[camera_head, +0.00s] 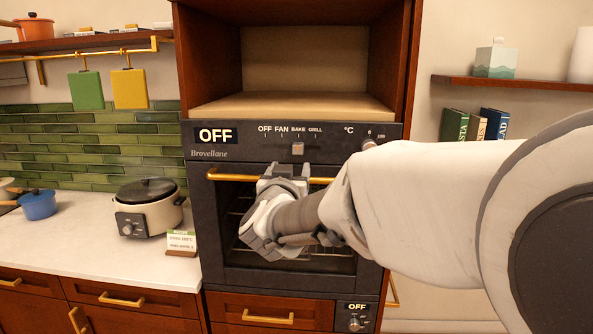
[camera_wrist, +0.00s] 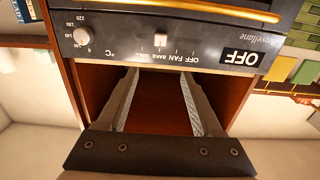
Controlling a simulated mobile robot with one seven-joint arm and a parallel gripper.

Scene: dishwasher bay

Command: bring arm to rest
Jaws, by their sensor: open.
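My arm reaches in from the right of the head view. My gripper (camera_head: 283,172) is in front of the oven (camera_head: 230,245), overlapping the middle of its gold handle (camera_head: 232,177) in the picture. The wrist view is upside down. There the two fingers (camera_wrist: 160,74) are spread apart, with nothing between them. They point toward the lower edge of the open cabinet niche and the control panel. The handle (camera_wrist: 215,8) lies beyond the tips, not between them. The oven door looks shut. My wrist and forearm hide part of its window.
The open wooden niche (camera_head: 293,103) above the oven is empty. A cream slow cooker (camera_head: 150,212), a blue pot (camera_head: 38,206) and a small card (camera_head: 181,241) stand on the left counter (camera_head: 100,245).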

